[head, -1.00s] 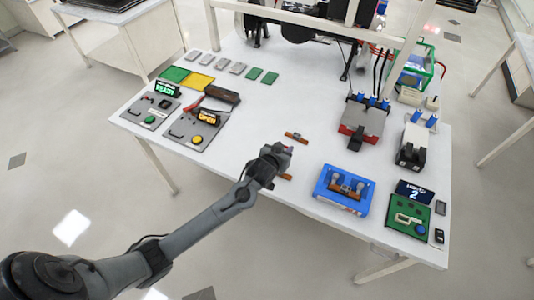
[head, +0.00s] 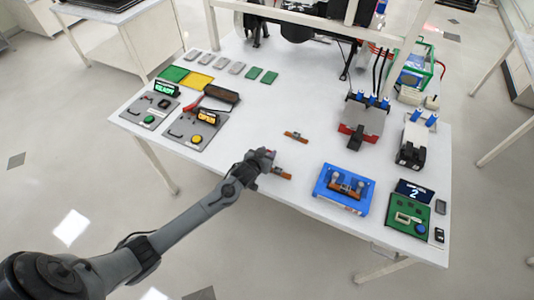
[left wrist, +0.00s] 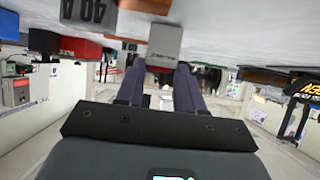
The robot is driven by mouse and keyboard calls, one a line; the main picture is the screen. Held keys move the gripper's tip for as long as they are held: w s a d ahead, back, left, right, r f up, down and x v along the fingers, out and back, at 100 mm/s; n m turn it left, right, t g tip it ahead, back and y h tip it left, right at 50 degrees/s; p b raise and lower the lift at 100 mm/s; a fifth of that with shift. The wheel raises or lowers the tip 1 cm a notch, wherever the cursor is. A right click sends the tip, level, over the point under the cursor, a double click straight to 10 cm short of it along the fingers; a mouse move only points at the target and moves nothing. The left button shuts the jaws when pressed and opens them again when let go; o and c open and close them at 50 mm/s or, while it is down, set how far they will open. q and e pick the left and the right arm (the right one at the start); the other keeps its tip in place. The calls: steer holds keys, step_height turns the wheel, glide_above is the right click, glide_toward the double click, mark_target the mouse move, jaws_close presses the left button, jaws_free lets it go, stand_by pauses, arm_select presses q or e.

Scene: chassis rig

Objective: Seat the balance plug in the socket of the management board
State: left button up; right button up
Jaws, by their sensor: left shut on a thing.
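My left gripper (head: 266,157) is above the front middle of the white table. In the left wrist view, a small grey block (left wrist: 164,42) sits at the tips of its two dark fingers (left wrist: 159,70), and the gripper is shut on it. I cannot tell for sure that this block is the balance plug. A green board (head: 408,216) with a dark display reading 2 lies at the table's front right, well apart from the gripper. It looks like the management board. A pale rectangular outline (head: 404,218) on it may be the socket. My right gripper is not in view.
A blue tray (head: 326,193) with brown bars stands between gripper and green board. Two small brown bars (head: 296,137) (head: 283,173) lie near the gripper. A red-and-grey unit (head: 361,122) and a white-and-black unit (head: 412,145) stand behind. Panels (head: 198,129) lie left.

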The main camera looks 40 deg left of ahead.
arm_select(q)
steer(key=shift+f, duration=0.15)
steer(key=o, duration=1)
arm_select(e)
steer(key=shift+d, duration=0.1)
arm_select(q)
steer(key=shift+s+d+r, duration=0.1)
steer(key=shift+s+r, duration=0.3)
steer(key=shift+r, duration=0.05)
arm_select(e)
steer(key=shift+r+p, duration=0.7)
arm_select(q)
steer(key=s+d+r+m+g+h, duration=0.1)
steer(key=s+d, duration=0.4)
steer(key=s, duration=0.6)
steer(key=s+d+r+m+g+h, duration=0.1)
steer(key=s+d+r+m+g, duration=0.1)
steer(key=s, duration=0.8)
steer(key=s+d+r+m+g+h, duration=0.1)
steer(key=s+d+r+g, duration=0.2)
steer(key=s, duration=0.8)
steer(key=shift+s+d+r+m+g, duration=0.15)
steer(key=shift+d+g, duration=0.4)
steer(key=shift+d, duration=0.65)
steer(key=shift+s+d+f+m+g, duration=0.15)
steer(key=shift+d+g, duration=0.4)
steer(key=shift+d, duration=0.65)
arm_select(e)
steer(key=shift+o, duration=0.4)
